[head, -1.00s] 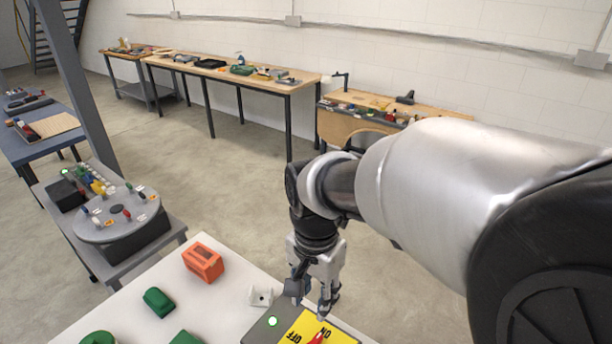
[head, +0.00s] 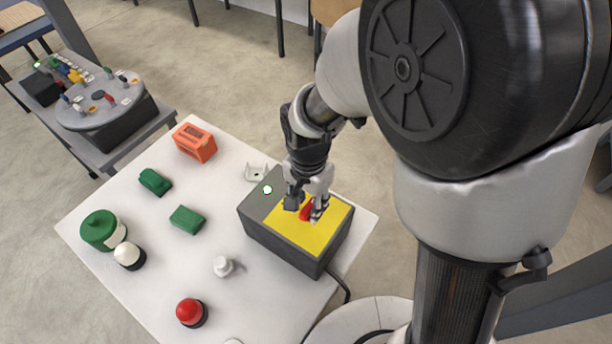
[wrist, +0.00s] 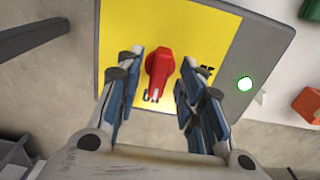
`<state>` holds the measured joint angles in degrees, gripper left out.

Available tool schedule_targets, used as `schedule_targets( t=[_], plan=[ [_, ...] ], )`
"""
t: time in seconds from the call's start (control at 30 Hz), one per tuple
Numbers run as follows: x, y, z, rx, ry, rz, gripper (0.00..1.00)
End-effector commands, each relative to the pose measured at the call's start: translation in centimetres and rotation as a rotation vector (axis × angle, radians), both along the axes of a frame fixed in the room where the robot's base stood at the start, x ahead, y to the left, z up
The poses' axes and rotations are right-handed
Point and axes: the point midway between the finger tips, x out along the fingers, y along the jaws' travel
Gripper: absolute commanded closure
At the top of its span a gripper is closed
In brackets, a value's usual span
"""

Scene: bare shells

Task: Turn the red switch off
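The red switch (wrist: 158,70) is a rotary handle on the yellow plate (head: 322,232) of a dark grey box (head: 283,249). A lit green-white lamp (head: 267,189) is on the box beside the plate and also shows in the wrist view (wrist: 245,84). My gripper (head: 305,212) is over the plate, with its fingers on either side of the red switch. In the wrist view the gripper (wrist: 157,92) is open, with gaps between the blue-padded fingers and the handle. The handle's narrow end points at the ON lettering. The OFF label is mostly hidden by a finger.
The white table (head: 150,235) also holds an orange block (head: 194,142), green blocks (head: 187,219), a red dome button (head: 190,312), a white dome button (head: 129,256) and a grey knob (head: 223,267). A cart with a round platform (head: 100,105) stands at the left.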

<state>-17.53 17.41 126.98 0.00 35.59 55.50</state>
Motion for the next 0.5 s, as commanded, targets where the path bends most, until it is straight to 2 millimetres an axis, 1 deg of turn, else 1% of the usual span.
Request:
schedule_targets(
  t=[0.1,0.33,0.5],
  plan=[
    [-0.03,-0.01,-0.48,0.000,0.001,0.000,0.65],
    [-0.02,-0.01,-0.45,-0.001,0.001,0.000,0.65],
    [-0.01,0.00,-0.44,0.000,0.000,0.000,0.76]
  ],
)
